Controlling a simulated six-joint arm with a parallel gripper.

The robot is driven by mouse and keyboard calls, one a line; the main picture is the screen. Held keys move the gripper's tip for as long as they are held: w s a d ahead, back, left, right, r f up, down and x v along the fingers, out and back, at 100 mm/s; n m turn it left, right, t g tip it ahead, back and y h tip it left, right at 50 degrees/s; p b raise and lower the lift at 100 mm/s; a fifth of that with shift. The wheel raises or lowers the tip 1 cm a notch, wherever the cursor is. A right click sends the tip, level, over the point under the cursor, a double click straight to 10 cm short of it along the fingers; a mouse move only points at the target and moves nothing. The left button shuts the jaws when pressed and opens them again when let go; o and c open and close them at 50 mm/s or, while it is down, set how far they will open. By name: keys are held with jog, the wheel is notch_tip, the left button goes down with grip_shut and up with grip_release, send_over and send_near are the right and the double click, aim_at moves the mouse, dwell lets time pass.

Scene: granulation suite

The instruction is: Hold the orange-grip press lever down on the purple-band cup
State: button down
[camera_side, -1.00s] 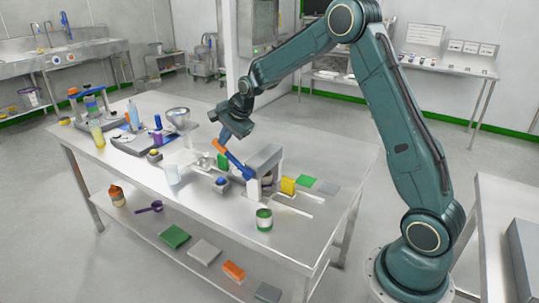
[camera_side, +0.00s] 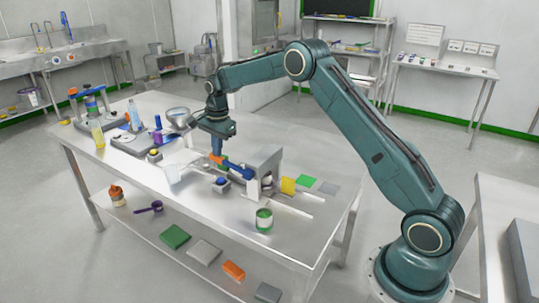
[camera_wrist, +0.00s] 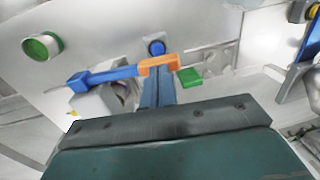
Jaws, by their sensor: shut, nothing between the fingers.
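The press (camera_side: 264,160) is a grey block on the right half of the steel table. Its blue lever (camera_side: 238,168) reaches left from it and ends in an orange grip (camera_side: 216,158). In the wrist view the orange grip (camera_wrist: 158,62) and blue lever (camera_wrist: 105,75) lie across the tip of my fingers. My gripper (camera_side: 216,151) is shut and empty, pointing down right at the orange grip, seemingly touching it. A pale cup (camera_side: 267,181) sits under the press, mostly hidden; I cannot make out a purple band on it.
A green-banded cup (camera_side: 264,220) stands near the table's front edge. A yellow block (camera_side: 288,185) is right of the press. A funnel (camera_side: 178,116) and another press (camera_side: 88,100) stand farther left.

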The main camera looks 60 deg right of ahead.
aim_at(216, 158)
jog(key=shift+w+f+g, duration=0.2)
jog(key=shift+f+g, duration=0.2)
jog(key=shift+f, duration=0.1)
jog(key=shift+w+f, duration=0.2)
jog(key=shift+f, duration=0.45)
jog(key=shift+w+f, duration=0.15)
jog(key=shift+f, duration=0.85)
dwell(1.4)
notch_tip(216, 158, up, 15)
jog(key=w, duration=0.2)
dwell(0.8)
jog(key=shift+w, duration=0.1)
